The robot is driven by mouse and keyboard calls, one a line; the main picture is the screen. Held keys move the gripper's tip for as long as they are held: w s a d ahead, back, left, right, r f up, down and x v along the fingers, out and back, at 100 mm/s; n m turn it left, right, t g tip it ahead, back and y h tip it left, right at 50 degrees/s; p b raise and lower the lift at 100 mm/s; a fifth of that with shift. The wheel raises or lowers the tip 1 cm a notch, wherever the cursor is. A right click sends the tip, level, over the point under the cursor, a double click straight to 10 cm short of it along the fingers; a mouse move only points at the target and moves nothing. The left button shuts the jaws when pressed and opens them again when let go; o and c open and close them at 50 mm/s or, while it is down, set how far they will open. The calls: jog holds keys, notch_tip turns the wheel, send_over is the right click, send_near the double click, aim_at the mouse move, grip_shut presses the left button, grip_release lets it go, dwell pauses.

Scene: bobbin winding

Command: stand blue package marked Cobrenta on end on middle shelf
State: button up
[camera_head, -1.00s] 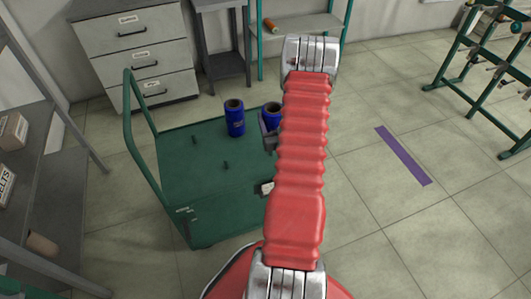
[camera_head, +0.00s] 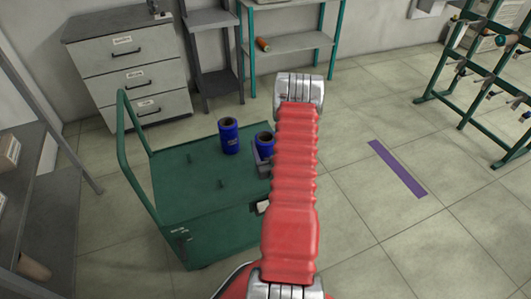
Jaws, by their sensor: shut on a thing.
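Two blue cylindrical packages with dark hollow ends are at the green cart. One blue package (camera_head: 229,137) stands upright on the cart deck, with pale print too small to read. The other blue package (camera_head: 265,140) is at my gripper (camera_head: 262,156), close to the cart's right side and partly hidden by my red arm. My gripper is mostly hidden behind the arm; a grey jaw shows against this package, and it is shut on it. I cannot read Cobrenta on either. Shelves show at the left edge (camera_head: 60,170) and at the back (camera_head: 290,48).
The green cart (camera_head: 180,185) has short pegs on its deck and a handle at left. A grey drawer cabinet (camera_head: 125,70) stands behind it. An orange spool (camera_head: 263,44) lies on the back shelf. A green rack (camera_head: 460,90) is at right. Floor with a purple strip (camera_head: 397,168) is open.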

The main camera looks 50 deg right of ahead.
dwell(0.3)
jog(key=shift+f, duration=2.05)
jog(key=o, duration=1.4)
jog(key=shift+c, duration=0.2)
jog(key=v, duration=1.3)
jog(key=shift+s+a, duration=0.15)
jog(key=shift+a, duration=0.25)
jog(key=shift+s, duration=0.15)
